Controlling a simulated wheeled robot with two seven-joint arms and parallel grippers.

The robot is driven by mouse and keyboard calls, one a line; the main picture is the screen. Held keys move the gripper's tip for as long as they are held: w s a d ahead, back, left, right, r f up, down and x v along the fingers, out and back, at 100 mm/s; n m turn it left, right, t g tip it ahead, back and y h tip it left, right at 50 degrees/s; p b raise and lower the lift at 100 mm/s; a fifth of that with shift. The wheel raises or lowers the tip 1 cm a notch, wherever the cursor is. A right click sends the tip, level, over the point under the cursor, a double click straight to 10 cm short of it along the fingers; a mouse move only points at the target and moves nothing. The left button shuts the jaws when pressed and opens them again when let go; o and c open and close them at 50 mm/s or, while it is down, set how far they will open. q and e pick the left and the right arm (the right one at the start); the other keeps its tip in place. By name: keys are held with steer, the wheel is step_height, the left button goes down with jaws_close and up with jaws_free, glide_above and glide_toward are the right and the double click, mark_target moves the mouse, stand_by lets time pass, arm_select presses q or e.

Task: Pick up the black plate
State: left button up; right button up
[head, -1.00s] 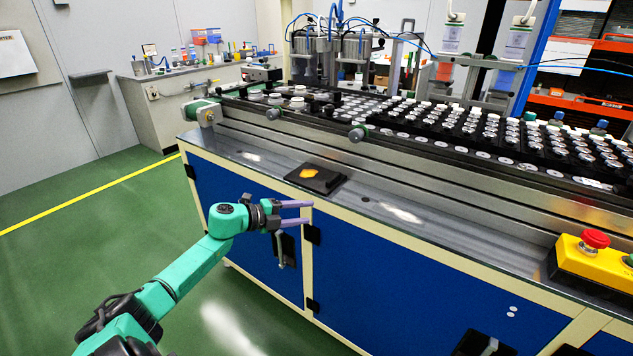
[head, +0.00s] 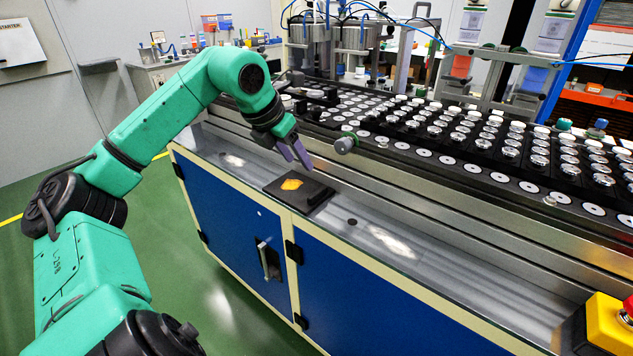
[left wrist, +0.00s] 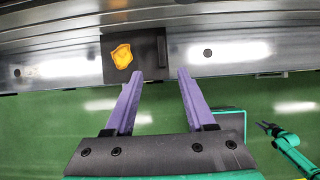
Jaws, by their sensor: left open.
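The black plate (head: 313,198) lies flat on the metal ledge in front of the conveyor, with an orange-yellow patch (head: 291,184) on its left part. In the left wrist view the plate (left wrist: 150,70) is at the top, beyond the fingertips. My left gripper (head: 297,164) is above the plate, pointing down, with its purple fingers apart and nothing between them. The fingers (left wrist: 159,77) also show in the left wrist view, apart from the plate.
The conveyor with several rows of black carriers and silver-white parts (head: 470,140) runs behind the ledge. A grey knob (head: 345,143) sticks out near my left gripper. A yellow box with a red button (head: 610,325) stands at the lower right. The ledge right of the plate is mostly clear.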

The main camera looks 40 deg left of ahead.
arm_select(q)
steer(key=p, duration=0.5)
glide_toward(318, 192)
steer(key=p+x, duration=0.2)
steer(key=x, duration=0.6)
steer(key=shift+r, duration=0.1)
steer(key=shift+w+a+f, duration=0.1)
steer(key=shift+w+f, duration=0.1)
steer(key=shift+f, duration=0.2)
steer(key=shift+s, duration=0.1)
jaws_close()
arm_select(e)
step_height(318, 192, up, 7)
steer(key=s, duration=0.2)
steer(key=shift+s+r, duration=0.15)
steer(key=shift+s, duration=0.05)
arm_select(q)
steer(key=shift+r, duration=0.1)
